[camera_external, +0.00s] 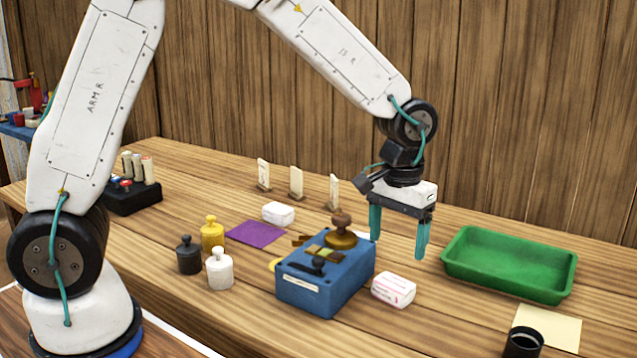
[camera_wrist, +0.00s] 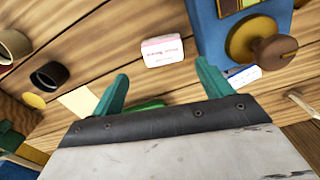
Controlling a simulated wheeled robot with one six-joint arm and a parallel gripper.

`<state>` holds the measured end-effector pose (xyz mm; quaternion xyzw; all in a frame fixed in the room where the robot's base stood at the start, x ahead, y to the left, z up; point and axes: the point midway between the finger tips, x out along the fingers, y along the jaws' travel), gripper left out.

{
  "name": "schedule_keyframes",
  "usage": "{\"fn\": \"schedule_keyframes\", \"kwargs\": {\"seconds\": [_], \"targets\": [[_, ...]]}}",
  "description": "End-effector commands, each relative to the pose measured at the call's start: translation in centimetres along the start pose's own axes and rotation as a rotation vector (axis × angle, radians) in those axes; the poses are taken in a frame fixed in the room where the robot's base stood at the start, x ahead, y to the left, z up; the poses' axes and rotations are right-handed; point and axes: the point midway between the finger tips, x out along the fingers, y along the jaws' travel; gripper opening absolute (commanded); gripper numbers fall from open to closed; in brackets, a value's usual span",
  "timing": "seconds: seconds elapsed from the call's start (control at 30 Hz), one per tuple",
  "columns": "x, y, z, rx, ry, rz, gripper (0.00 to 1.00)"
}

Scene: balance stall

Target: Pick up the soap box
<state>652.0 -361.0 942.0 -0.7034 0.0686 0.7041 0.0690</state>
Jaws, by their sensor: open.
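A small white-and-pink box (camera_external: 393,289), which looks like the soap box, lies on the wooden table just right of the blue balance box. It also shows in the wrist view (camera_wrist: 162,52), upper middle, with print too small to read. My gripper (camera_external: 398,247) is open and empty, fingers pointing down, above the table and behind the soap box in the outside view. In the wrist view the soap box sits beyond the fingertips of my gripper (camera_wrist: 162,70), apart from both.
The blue balance box (camera_external: 308,287) with a brown knob (camera_external: 341,231) stands close left of the soap box. A green tray (camera_external: 510,263) is at right, a black cup (camera_external: 523,342) at front right. A plain white box (camera_external: 278,213), purple mat (camera_external: 255,233) and several weights (camera_external: 220,268) lie left.

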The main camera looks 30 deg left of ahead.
Motion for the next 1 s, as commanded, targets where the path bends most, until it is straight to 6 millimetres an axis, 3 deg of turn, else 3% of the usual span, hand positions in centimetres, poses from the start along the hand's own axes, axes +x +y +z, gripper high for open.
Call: {"fn": "schedule_keyframes", "kwargs": {"seconds": [0.1,0.7,1.0], "targets": [[2.7,0.0,0.0,0.0,-0.002,-0.001,0.78],[10.1,-0.3,-0.1,0.001,-0.001,0.0,0.78],[10.9,-0.3,-0.2,0.0,0.001,0.001,0.78]]}}
